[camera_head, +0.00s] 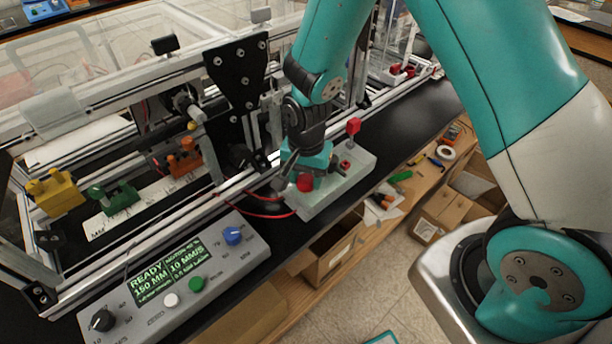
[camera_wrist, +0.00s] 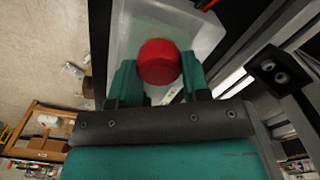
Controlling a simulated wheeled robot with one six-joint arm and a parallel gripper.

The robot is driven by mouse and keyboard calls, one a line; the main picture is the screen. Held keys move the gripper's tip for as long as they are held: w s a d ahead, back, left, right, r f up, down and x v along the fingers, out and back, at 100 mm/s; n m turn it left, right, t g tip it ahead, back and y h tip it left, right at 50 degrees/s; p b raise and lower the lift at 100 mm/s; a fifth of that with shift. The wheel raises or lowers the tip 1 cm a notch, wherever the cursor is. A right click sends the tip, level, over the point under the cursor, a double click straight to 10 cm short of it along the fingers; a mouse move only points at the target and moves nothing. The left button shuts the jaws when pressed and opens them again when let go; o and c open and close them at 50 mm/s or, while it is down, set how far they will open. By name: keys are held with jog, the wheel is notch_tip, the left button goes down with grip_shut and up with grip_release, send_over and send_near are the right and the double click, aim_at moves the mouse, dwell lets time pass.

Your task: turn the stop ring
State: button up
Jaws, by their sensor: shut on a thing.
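The stop ring, a round red knob, sits on the near end of a pale box (camera_head: 333,195) on the black bench; it shows in the head view (camera_head: 305,183) and large in the wrist view (camera_wrist: 158,62). My gripper (camera_head: 304,171) comes down on it from above. In the wrist view my gripper (camera_wrist: 158,75) has its two teal fingers on either side of the red knob, shut on it. The knob's base and its far side are partly hidden.
A red block on a post (camera_head: 353,126) and a small red button (camera_head: 345,165) stand on the same box. Red cables (camera_head: 265,212) run beside it. A grey console (camera_head: 225,265) reads READY, 150 MM, 10 MM/S. The aluminium frame (camera_head: 100,90) is close on the left.

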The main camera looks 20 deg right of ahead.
aim_at(306, 178)
jog(key=shift+m, duration=0.6)
jog(key=o, duration=0.9)
jog(key=shift+o, duration=0.2)
notch_tip(306, 178, up, 17)
jog(key=b, duration=0.2)
jog(key=shift+r, duration=0.2)
jog(key=shift+s, duration=0.1)
